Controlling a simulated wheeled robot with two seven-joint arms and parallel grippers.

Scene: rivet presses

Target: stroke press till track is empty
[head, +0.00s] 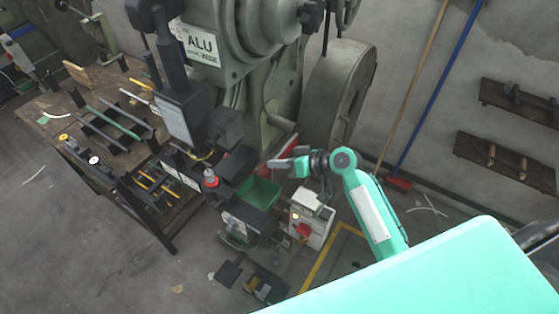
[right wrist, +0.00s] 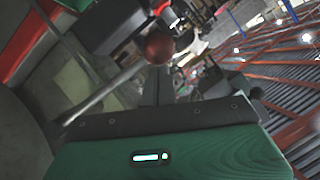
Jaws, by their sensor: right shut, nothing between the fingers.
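The large grey-green press (head: 262,60) with an ALU sign (head: 200,45) stands at the top middle. My right gripper (head: 276,163) is in front of it, shut and empty, pointing left above a green bin (head: 262,190). In the right wrist view, its closed fingers (right wrist: 156,88) point at a dull red ball knob (right wrist: 158,47) on a pale rod (right wrist: 105,95). The knob is just beyond the fingertips; I cannot tell whether they touch. Dark rails (head: 115,115) lie on the bench at left. I cannot tell which is the track or what it holds. My left gripper is out of view.
The bench (head: 45,105) fills the left side. A red-topped grey object (head: 210,180) stands by the press front. The floor at lower left is mostly clear.

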